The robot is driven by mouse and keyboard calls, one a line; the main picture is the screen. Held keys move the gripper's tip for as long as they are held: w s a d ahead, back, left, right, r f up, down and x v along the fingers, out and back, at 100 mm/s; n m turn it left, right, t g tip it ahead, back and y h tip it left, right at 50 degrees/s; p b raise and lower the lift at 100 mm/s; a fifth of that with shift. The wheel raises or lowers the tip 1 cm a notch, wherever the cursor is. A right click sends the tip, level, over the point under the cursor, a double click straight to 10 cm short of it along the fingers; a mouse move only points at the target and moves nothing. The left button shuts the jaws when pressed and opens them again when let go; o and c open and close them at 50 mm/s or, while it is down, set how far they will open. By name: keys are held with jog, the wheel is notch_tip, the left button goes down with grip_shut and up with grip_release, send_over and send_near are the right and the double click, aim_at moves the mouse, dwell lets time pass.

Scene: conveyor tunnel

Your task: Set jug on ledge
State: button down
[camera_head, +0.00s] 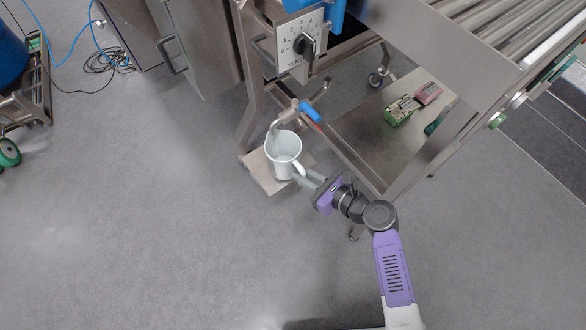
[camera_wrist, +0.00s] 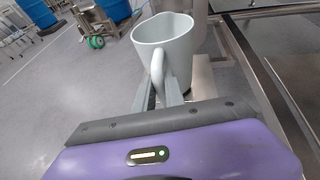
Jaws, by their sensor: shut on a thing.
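The jug (camera_head: 283,153) is pale grey-white, open-topped and upright, with its handle towards my gripper. It shows large in the wrist view (camera_wrist: 172,42). My gripper (camera_head: 303,177) is shut on the jug's handle (camera_wrist: 158,68) from the lower right. The ledge (camera_head: 257,170) is a small flat metal plate at the foot of the machine frame. In the head view the jug overlaps the ledge, below a tap (camera_head: 284,118). I cannot tell whether its base touches the ledge.
A blue-handled valve (camera_head: 309,111) and a dial panel (camera_head: 298,45) are above the jug. The conveyor frame's lower shelf (camera_head: 360,130), to the right, holds a green box (camera_head: 401,110) and a pink box (camera_head: 428,93).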

aim_at(291, 168)
jog(key=w+a, duration=0.3)
jog(key=shift+a, duration=0.1)
jog(key=shift+s+d+f+b, duration=0.1)
jog(key=shift+d+f+b, duration=0.1)
jog(key=shift+f+b, duration=0.5)
jog(key=shift+f, duration=0.15)
jog(key=c, duration=1.4)
grip_release()
jog(key=p+v, duration=0.2)
jog(key=v, duration=1)
jog(key=shift+p, duration=0.4)
